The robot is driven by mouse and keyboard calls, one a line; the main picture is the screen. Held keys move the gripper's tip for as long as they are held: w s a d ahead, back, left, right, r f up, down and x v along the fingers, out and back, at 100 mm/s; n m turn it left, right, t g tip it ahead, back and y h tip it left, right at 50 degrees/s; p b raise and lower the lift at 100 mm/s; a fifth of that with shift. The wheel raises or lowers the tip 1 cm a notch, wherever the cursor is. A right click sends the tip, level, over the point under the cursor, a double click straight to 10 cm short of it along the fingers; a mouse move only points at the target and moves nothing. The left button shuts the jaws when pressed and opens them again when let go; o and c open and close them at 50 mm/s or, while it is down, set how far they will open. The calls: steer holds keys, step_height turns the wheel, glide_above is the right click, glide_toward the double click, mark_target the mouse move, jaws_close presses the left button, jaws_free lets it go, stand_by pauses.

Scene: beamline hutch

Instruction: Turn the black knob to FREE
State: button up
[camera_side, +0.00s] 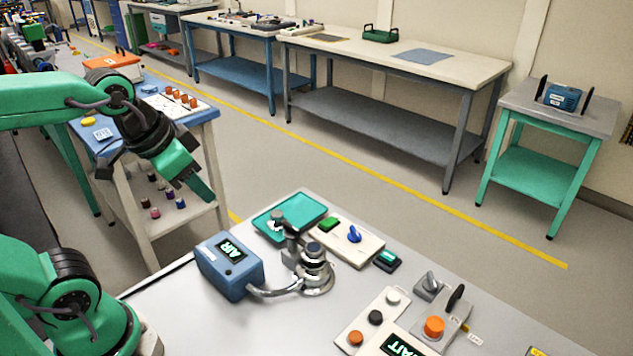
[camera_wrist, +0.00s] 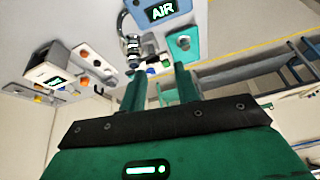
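A black upright paddle-shaped knob (camera_side: 455,298) stands on a small grey plate (camera_side: 462,312) at the lower right of the side view, beside a grey knob (camera_side: 430,284) and an orange button (camera_side: 433,327). I cannot read a FREE mark anywhere. A silver fitting (camera_side: 315,265) with dark upper parts stands mid-table, joined by a hose to a blue box (camera_side: 225,270) showing AIR. My gripper (camera_side: 200,188) is high to the left of these, touching nothing. In the wrist view its two green fingers (camera_wrist: 161,88) are apart and empty, with the silver fitting (camera_wrist: 133,48) beyond them.
A panel showing WAIT (camera_side: 403,346) has white, black and orange buttons. Behind the fitting are a teal tray (camera_side: 290,215) and a white board (camera_side: 345,243) with a blue knob and green block.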

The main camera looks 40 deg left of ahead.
steer(key=w+d+f+m+g, duration=0.2)
steer(key=w+m+g, duration=0.1)
steer(key=w+m, duration=0.5)
steer(key=m+g, duration=0.2)
steer(key=m, duration=0.6)
glide_above(291, 226)
steer(key=shift+f, duration=2.65)
steer(key=shift+f, duration=0.1)
steer(key=shift+f, duration=3.8)
jaws_close()
